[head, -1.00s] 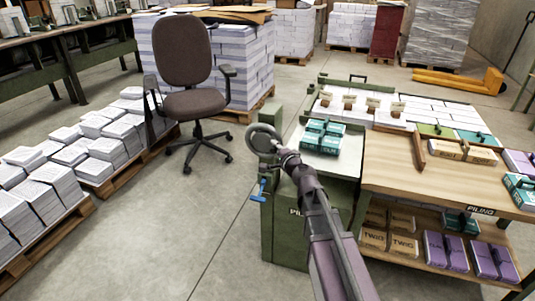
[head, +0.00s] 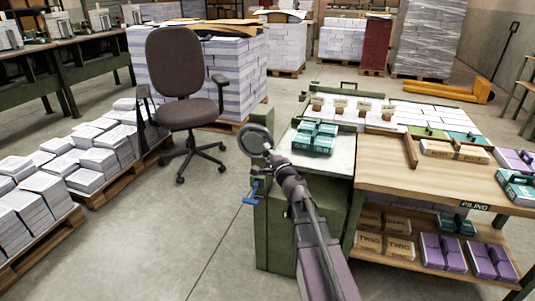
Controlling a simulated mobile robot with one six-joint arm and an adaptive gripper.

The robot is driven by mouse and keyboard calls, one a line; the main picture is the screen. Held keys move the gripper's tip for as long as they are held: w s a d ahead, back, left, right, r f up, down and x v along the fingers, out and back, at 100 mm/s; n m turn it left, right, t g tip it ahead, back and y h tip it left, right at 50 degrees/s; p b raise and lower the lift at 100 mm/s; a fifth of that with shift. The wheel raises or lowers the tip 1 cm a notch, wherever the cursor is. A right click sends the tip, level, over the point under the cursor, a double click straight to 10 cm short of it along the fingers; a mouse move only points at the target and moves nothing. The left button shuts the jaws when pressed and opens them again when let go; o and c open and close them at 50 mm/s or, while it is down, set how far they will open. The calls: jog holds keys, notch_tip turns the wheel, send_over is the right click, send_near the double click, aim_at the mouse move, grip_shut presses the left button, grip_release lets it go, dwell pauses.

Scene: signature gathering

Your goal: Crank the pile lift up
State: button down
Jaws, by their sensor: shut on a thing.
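The pile lift (head: 279,236) is a green metal cabinet with a pale flat top, left of the wooden table. A blue crank handle (head: 251,193) shows at the lift's left side. My arm reaches up from the bottom edge to a round grey wrist part just above the handle. My gripper (head: 258,174) points down below this wrist, small and partly hidden, and appears shut on the crank handle. The crank's arm and shaft are mostly hidden.
A wooden table (head: 375,174) marked PILING stands right, with boxes on top and on its shelf. A brown office chair (head: 180,70) stands left of the lift. Paper stacks (head: 82,160) on pallets line the left. Bare floor (head: 190,230) lies between these and the lift.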

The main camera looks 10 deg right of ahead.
jog(key=shift+a, duration=0.1)
jog(key=shift+c, duration=2.2)
grip_release()
jog(key=shift+d, duration=0.2)
